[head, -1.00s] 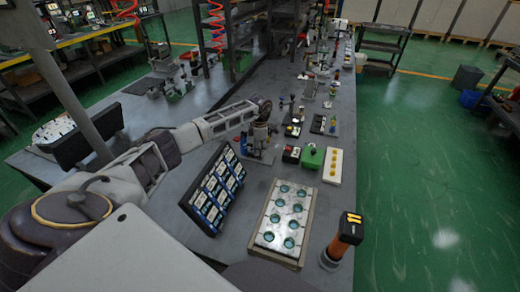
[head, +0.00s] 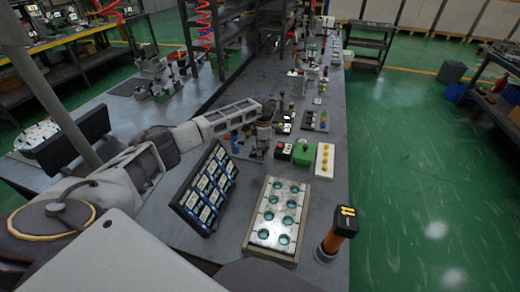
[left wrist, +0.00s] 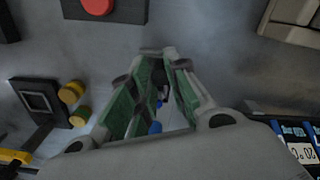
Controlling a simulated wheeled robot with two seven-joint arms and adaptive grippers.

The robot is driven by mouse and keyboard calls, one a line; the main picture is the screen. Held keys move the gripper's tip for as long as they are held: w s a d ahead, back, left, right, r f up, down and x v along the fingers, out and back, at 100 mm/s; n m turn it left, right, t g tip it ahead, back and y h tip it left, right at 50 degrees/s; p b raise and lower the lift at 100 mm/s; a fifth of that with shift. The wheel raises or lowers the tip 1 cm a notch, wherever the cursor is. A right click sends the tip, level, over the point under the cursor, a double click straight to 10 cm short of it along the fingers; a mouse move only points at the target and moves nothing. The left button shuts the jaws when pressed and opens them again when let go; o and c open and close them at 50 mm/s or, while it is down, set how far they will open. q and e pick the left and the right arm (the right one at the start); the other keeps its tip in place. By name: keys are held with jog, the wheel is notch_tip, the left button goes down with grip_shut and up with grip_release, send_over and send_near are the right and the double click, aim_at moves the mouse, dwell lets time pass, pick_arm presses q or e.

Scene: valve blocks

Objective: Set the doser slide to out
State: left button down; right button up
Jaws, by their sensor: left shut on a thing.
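My left gripper (head: 262,153) points down at the bench, just left of a black box with a red button (head: 284,150). In the left wrist view its green-padded fingers (left wrist: 162,85) close in around a small dark part (left wrist: 161,91), which seems to be the knob of the doser slide. Small blue bits (left wrist: 155,127) show between the fingers. The rest of the doser is hidden by the gripper, so I cannot tell how far the slide is out. My right gripper is not in view.
A green box (head: 301,156) and a white block with yellow knobs (head: 324,160) stand to the right. A tilted black panel (head: 205,188) and a tray with round teal recesses (head: 247,236) stand nearer.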

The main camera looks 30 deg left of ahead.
pick_arm(q)
jog(key=c, duration=1.4)
grip_release()
jog(key=shift+w+d, duration=0.1)
jog(key=shift+d, duration=0.2)
jog(key=shift+o, duration=0.2)
jog(key=shift+a, duration=0.1)
jog(key=shift+r, duration=1.05)
notch_tip(320, 180, up, 10)
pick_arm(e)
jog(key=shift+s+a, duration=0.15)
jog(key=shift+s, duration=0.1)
pick_arm(q)
notch_tip(320, 180, up, 9)
jog(key=p, duration=0.9)
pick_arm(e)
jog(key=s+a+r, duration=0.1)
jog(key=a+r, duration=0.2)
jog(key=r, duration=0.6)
pick_arm(q)
jog(key=shift+r, duration=0.2)
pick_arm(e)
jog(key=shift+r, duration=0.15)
